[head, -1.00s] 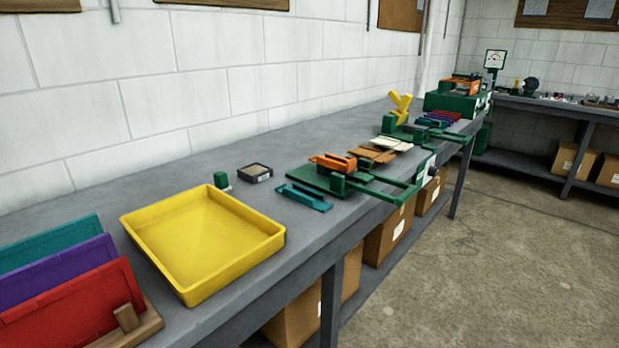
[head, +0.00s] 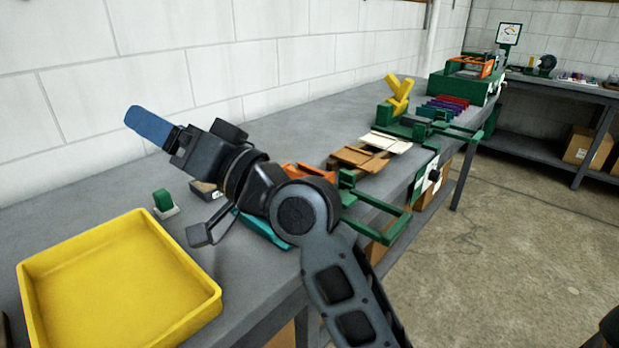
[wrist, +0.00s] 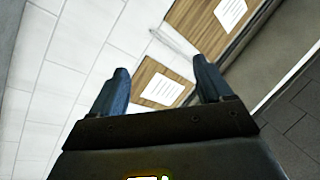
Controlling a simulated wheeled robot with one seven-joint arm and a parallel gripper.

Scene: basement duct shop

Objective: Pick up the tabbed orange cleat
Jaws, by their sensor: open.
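An orange piece (head: 300,171) sits at the green fixture on the bench in the head view, mostly hidden behind my arm. Another orange piece (head: 472,66) sits on a green box at the far end of the bench. I cannot tell which one has a tab. My gripper (head: 138,119) is raised above the bench at the left, its blue fingers pointing toward the wall, away from both orange pieces. In the wrist view my gripper (wrist: 160,68) is open with nothing between its fingers. Only wall and boards show beyond it.
A yellow tray (head: 120,280) stands at the front left. A small green-topped block (head: 164,202) and a teal piece (head: 264,232) lie near my arm. Brown and cream pieces (head: 370,152) and a yellow forked piece (head: 398,95) stand farther along.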

